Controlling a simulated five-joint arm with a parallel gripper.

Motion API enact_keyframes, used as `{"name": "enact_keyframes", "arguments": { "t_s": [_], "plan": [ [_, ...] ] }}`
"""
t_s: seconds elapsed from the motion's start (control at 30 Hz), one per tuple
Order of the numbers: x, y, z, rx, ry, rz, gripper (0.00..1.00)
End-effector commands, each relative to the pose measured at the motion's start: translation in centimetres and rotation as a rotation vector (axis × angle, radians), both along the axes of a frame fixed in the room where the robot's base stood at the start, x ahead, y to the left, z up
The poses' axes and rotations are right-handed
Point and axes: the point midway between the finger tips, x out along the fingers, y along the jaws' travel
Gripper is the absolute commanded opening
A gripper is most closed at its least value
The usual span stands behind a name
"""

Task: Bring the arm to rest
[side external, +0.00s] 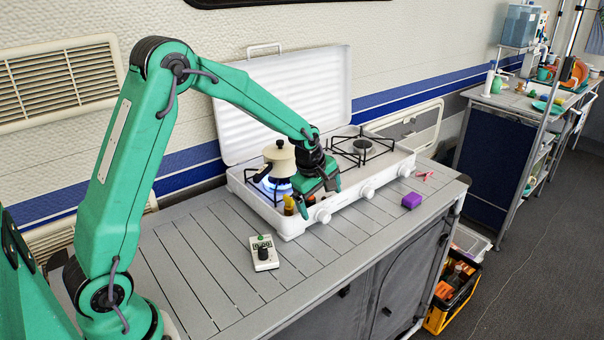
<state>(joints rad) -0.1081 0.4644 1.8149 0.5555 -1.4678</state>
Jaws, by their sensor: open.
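My green arm reaches from the left over the slatted table to the white two-burner stove (392,168). My gripper (320,199) is open, fingers pointing down at the stove's front edge, just right of the cream pot (281,160). I see nothing between the fingers. From this angle I cannot tell whether they touch the stove. The pot sits on the left burner, where a blue flame shows beneath it. A small yellow-brown item (289,206) is beside the left finger, partly unclear. My gripper hides part of the stove front.
A purple block (411,200) and a small pink item (425,176) lie at the right. The stove's raised lid (285,95) stands behind. The table's left front (195,275) is clear.

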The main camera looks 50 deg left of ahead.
Motion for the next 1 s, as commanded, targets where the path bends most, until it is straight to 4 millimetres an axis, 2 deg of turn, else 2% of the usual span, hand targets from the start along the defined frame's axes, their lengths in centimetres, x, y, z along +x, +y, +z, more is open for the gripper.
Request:
{"name": "enact_keyframes", "arguments": {
  "t_s": [0.47, 1.0],
  "plan": [
    [0.0, 0.0, -0.5, 0.001, -0.009, 0.000, 0.95],
    [1.4, 0.4, -4.9, 0.002, -0.007, 0.000, 0.95]
  ]
}}
